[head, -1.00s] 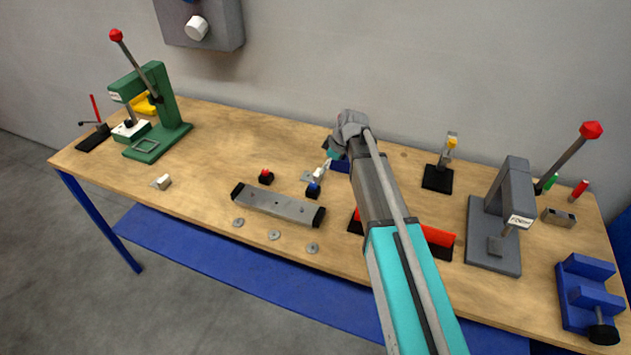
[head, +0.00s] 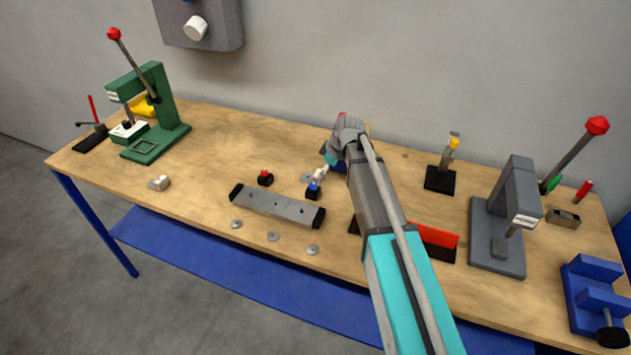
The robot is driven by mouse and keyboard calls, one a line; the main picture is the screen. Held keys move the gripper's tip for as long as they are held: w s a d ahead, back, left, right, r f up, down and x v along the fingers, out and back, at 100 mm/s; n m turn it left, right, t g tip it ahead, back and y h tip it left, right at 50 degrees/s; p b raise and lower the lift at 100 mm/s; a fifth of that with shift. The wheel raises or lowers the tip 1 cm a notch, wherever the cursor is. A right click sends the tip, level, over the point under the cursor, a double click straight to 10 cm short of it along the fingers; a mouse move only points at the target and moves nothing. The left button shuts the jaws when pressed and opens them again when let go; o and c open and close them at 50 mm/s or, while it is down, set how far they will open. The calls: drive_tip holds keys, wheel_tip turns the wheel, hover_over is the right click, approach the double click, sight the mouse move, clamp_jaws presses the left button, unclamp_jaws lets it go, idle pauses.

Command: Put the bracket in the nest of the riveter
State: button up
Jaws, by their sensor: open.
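A small pale, angled piece (head: 159,183), which looks like the bracket, lies on the table at the front left. A green lever press (head: 155,115) with a red knob stands at the back left, with a square frame on its base. A grey lever press (head: 508,210) stands at the right. Their labels are too small to read, so I cannot tell which is the riveter. My gripper (head: 319,174) is open over the middle of the table, just behind a small blue-topped block, far from the pale piece. My wrist partly hides it.
A long grey bar (head: 277,205) with black ends lies front centre, with several washers before it. A red-topped block (head: 265,178) sits behind it. A red strip fixture (head: 435,236) and blue vise (head: 595,298) are at the right. The table between the green press and bar is mostly clear.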

sight(321, 182)
drive_tip(key=shift+b+x, duration=1.1)
drive_tip(key=shift+x, duration=0.4)
drive_tip(key=shift+d, duration=0.1)
drive_tip(key=c, duration=1.3)
drive_tip(key=shift+r, duration=0.15)
wheel_tip(321, 182, up, 3)
drive_tip(key=p, duration=0.3)
drive_tip(key=s+d+r+p, duration=0.1)
drive_tip(key=s+r+p, duration=0.2)
drive_tip(key=s, duration=0.1)
drive_tip(key=s+d+r+p, duration=0.1)
drive_tip(key=s+r+p, duration=0.2)
drive_tip(key=s, duration=0.2)
drive_tip(key=s+d+r+p, duration=0.1)
drive_tip(key=s+r+p, duration=0.2)
drive_tip(key=s+p, duration=0.1)
drive_tip(key=shift+s+r, duration=0.3)
drive_tip(key=shift+r, duration=0.1)
